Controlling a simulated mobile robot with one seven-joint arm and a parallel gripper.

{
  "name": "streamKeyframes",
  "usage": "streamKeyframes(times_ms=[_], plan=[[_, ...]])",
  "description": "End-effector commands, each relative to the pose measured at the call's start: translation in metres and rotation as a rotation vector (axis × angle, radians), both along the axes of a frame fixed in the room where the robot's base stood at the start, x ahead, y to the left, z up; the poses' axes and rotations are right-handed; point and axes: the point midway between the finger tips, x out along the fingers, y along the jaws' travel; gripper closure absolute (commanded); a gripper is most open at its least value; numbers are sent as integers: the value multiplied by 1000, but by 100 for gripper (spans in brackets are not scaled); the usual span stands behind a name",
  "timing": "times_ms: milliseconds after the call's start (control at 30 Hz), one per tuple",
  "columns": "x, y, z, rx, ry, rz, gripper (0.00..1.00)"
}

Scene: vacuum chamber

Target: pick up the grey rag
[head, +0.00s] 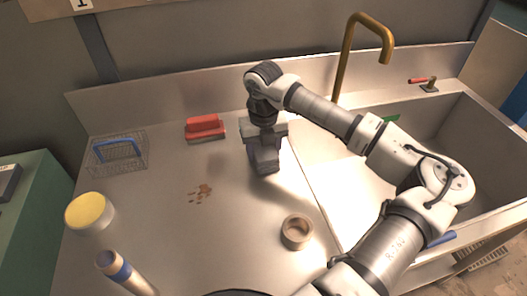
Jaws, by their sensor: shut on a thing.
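My gripper (265,158) points down over the counter, behind the brown stain and to the right of the red brush. It is shut on a grey thing (266,166) at its fingertips, which looks like the grey rag. The rag is small and blends with the grey fingers, so its outline is hard to make out. I cannot tell whether it still touches the counter. No other grey rag shows on the counter.
A wire basket with a blue part (118,152), a red brush (205,127), a yellow-topped tub (90,212), a blue-banded tube (125,272) and a tan ring (297,231) stand on the counter. A brown stain (201,192) lies mid-counter. The sink (430,140) and brass tap (347,60) are right.

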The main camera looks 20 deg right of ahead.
Motion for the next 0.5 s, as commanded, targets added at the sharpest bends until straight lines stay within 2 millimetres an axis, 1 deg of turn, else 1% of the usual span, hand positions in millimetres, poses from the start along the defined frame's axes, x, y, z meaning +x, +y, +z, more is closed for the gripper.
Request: streamKeyframes(times_ms=[167, 267, 500], plan=[[1, 0, 21, -2, -3, 0, 69], [1, 0, 41, -3, -4, -1, 69], [1, 0, 104, -3, -5, -1, 69]])
